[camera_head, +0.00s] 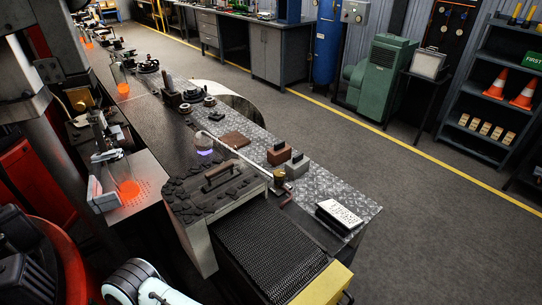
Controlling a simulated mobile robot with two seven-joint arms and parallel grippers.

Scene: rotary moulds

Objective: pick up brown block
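A brown block (279,153) with a dark top piece stands on the diamond-plate metal bench. A similar grey-brown block (297,165), also with a dark top piece, stands just to its right and nearer. A flat brown plate (236,140) lies to the left of the brown block. No gripper fingers are visible. Only white arm links of mine show at the bottom left edge, well away from the blocks.
A dark handled slab (218,178) and a black mesh conveyor (270,248) are nearer. A white perforated plate (340,213) lies at right. Orange glowing pieces (129,188) are at left.

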